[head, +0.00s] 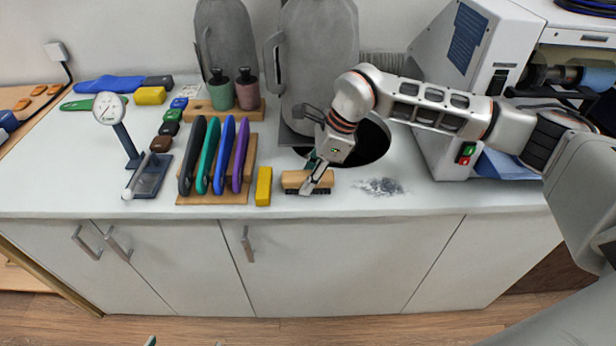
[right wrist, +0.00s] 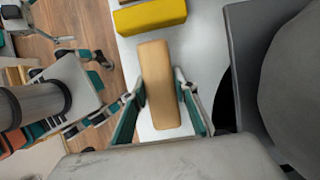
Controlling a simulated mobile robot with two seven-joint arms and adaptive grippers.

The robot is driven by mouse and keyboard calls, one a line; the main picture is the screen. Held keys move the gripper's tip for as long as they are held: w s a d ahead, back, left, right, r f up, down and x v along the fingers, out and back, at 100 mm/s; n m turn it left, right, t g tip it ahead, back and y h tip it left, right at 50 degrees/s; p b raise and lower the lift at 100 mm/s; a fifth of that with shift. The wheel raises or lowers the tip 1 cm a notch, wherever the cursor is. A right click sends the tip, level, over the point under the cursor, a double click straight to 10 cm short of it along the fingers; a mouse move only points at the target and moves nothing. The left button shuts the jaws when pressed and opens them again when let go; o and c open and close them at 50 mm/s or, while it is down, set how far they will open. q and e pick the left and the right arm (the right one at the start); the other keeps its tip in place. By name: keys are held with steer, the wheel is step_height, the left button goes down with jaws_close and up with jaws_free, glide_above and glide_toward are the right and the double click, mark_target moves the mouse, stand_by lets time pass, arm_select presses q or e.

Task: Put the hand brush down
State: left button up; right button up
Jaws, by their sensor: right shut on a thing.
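The hand brush (head: 292,181) has a tan wooden block and dark bristles facing down. It is at the counter's front, just right of a yellow block (head: 263,186). My right gripper (head: 311,186) is above it with its fingers closed on its two long sides. The right wrist view shows the brush's wooden back (right wrist: 160,85) between the green-padded fingers (right wrist: 160,108). The bristles look at or very near the counter top; I cannot tell whether they touch. Only a small green tip, apparently of my left gripper, shows at the head view's bottom edge.
A grey dust patch (head: 380,186) lies right of the brush. Behind is a dark round opening (head: 375,145) by a grey press-like stand. A wooden rack (head: 215,198) of coloured insoles stands left. A white machine (head: 440,150) is at right. The front strip around the dust is open.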

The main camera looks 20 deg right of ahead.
steer(key=o, duration=1.3)
steer(key=shift+r, duration=0.2)
steer(key=v, duration=1.1)
steer(key=shift+s+d+r, duration=0.1)
steer(key=shift+d+r, duration=0.05)
steer(key=shift+r, duration=0.25)
